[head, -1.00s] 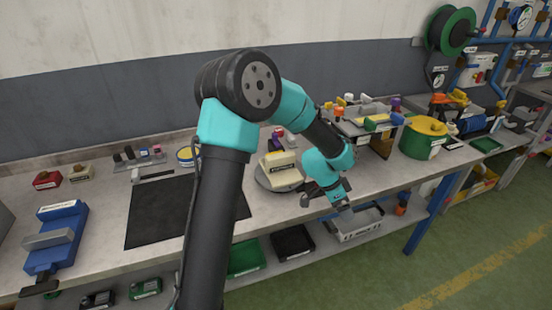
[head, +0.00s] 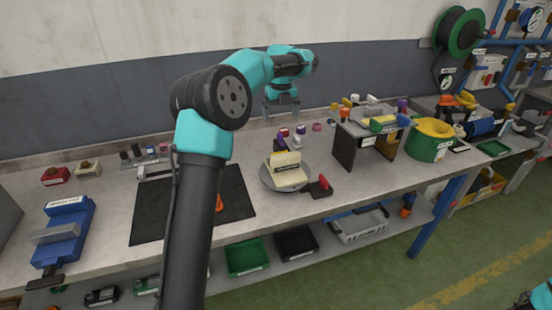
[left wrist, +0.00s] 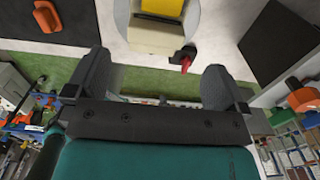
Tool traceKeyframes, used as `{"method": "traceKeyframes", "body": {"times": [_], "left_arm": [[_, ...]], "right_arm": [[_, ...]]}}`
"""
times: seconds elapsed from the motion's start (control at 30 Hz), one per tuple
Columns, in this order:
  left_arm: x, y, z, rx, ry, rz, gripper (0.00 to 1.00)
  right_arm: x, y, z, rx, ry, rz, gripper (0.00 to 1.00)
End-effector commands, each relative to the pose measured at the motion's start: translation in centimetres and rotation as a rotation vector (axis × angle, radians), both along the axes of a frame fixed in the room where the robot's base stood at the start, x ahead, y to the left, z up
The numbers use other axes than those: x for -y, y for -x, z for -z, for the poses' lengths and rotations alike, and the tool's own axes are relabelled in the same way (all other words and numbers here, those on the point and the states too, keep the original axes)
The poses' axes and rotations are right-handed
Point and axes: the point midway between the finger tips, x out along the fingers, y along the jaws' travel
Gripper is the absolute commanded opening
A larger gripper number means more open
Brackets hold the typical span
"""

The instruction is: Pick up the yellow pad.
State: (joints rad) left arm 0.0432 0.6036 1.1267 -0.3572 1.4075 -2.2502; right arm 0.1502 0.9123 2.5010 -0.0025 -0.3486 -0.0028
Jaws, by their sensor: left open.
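The yellow pad (head: 284,158) is on the round grey turntable (head: 268,184), with a cream labelled block (head: 288,178) on its front side. In the left wrist view the pad (left wrist: 163,7) is cut by the top edge, with the cream block (left wrist: 157,37) beside it. My left gripper (head: 281,113) is open and empty, above the back of the bench behind the turntable, clear of the pad. Its two fingers also show in the left wrist view (left wrist: 155,85). A teal and dark part of my right arm shows at the bottom right corner; its jaws are unclear.
A red-handled lever (head: 321,187) sticks out at the turntable's right front. Small purple and pink pieces (head: 300,130) stand behind it. A dark-sided stand (head: 345,148) is to the right. A black mat (head: 240,193) lies left, and a blue vise (head: 66,232) stands farther left.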

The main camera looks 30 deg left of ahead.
Motion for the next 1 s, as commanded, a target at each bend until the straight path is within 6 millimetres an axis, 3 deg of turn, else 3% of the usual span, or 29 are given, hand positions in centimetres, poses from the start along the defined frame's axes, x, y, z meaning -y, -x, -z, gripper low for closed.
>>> {"method": "traceKeyframes", "body": {"times": [0.23, 0.37, 1.0], "left_arm": [[0.0, 0.0, 0.3, 0.000, 0.001, -0.002, 1.00], [0.1, 0.0, 1.4, -0.001, 0.002, -0.001, 1.00], [0.0, 0.0, 11.6, -0.001, 0.002, -0.003, 1.00]], "right_arm": [[0.0, 0.0, 0.0, 0.000, 0.000, 0.000, 0.43], [0.0, 0.0, 0.0, 0.000, 0.000, 0.000, 0.43], [0.0, 0.0, 0.0, 0.000, 0.000, 0.000, 0.43]]}}
